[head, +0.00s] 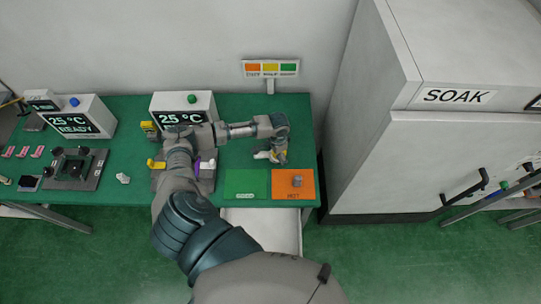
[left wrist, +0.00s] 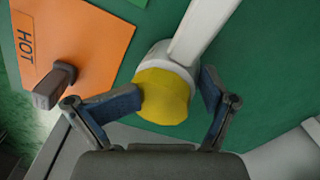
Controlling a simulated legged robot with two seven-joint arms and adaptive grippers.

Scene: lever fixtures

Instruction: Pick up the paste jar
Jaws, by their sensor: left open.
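The paste jar appears to be the yellow-topped white object (left wrist: 163,96) in the left wrist view. A pale bar runs from its white part to the top edge; I cannot tell whether it belongs to the jar. In the head view its yellow part (head: 281,156) shows small at my left gripper (head: 272,157), above the green table near the orange pad. My left gripper (left wrist: 168,98) is open, one finger on each side of the yellow part. I cannot tell whether the fingers touch it. My right gripper is in neither view.
The orange HOT pad (head: 306,190) bears a small grey block (head: 297,181), beside a green pad (head: 240,184). A colour-striped sign (head: 270,69) stands behind. Display boxes (head: 80,118) and fixtures are at the left. A large SOAK cabinet (head: 370,150) stands at the right.

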